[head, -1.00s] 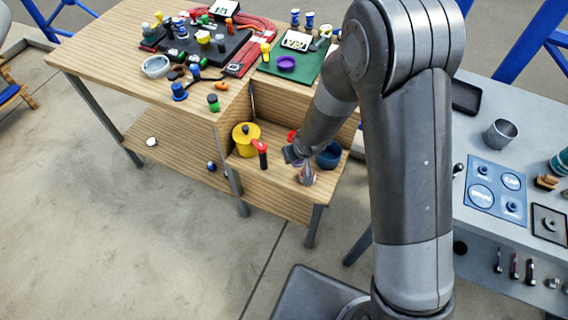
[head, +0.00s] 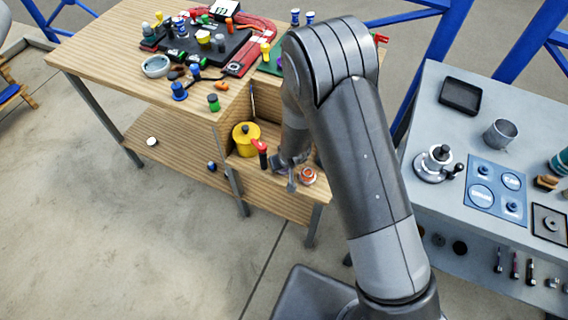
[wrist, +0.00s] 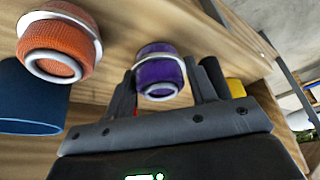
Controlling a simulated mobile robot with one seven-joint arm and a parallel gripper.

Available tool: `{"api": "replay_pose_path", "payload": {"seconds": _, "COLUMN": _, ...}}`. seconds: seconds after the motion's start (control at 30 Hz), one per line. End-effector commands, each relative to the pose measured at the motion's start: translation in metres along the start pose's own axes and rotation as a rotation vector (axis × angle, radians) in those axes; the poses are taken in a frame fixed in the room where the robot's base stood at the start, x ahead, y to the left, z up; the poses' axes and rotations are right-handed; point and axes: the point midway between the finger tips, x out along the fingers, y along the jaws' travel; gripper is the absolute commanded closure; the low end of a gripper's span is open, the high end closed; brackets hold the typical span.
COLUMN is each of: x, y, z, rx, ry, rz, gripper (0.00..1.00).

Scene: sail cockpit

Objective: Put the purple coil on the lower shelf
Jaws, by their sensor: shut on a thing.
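The purple coil (wrist: 160,72), a purple wound body with metal rings, sits between my fingers in the wrist view. My gripper (wrist: 164,88) is shut on it. In the head view my gripper (head: 291,182) is low over the right end of the wooden step (head: 245,172), below the bench top; the coil cannot be made out there. I cannot tell whether the coil touches the wood. A lower wooden shelf (head: 178,158) runs under the bench on the left, and another board shows under the step.
An orange coil (head: 308,176) stands just right of my gripper, also in the wrist view (wrist: 62,45), beside a blue cup (wrist: 30,95). A yellow pot (head: 245,140) and a red-topped black item (head: 261,152) stand left. A grey side table (head: 440,100) stands right.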

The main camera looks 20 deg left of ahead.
Motion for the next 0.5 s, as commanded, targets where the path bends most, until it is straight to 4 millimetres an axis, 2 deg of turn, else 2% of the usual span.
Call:
{"api": "replay_pose_path", "payload": {"seconds": 0.13, "x": 0.0026, "y": 0.0000, "z": 0.0012, "rx": 0.000, "ry": -0.001, "rz": 0.000, "gripper": 0.75}}
{"api": "replay_pose_path", "payload": {"seconds": 0.17, "x": 0.0031, "y": 0.0000, "z": 0.0015, "rx": 0.000, "ry": -0.001, "rz": 0.000, "gripper": 0.48}}
{"api": "replay_pose_path", "payload": {"seconds": 0.4, "x": 0.0025, "y": 0.0000, "z": 0.0012, "rx": 0.000, "ry": -0.001, "rz": 0.000, "gripper": 0.28}}
{"api": "replay_pose_path", "payload": {"seconds": 0.5, "x": 0.0025, "y": 0.0000, "z": 0.0012, "rx": 0.000, "ry": -0.001, "rz": 0.000, "gripper": 0.27}}
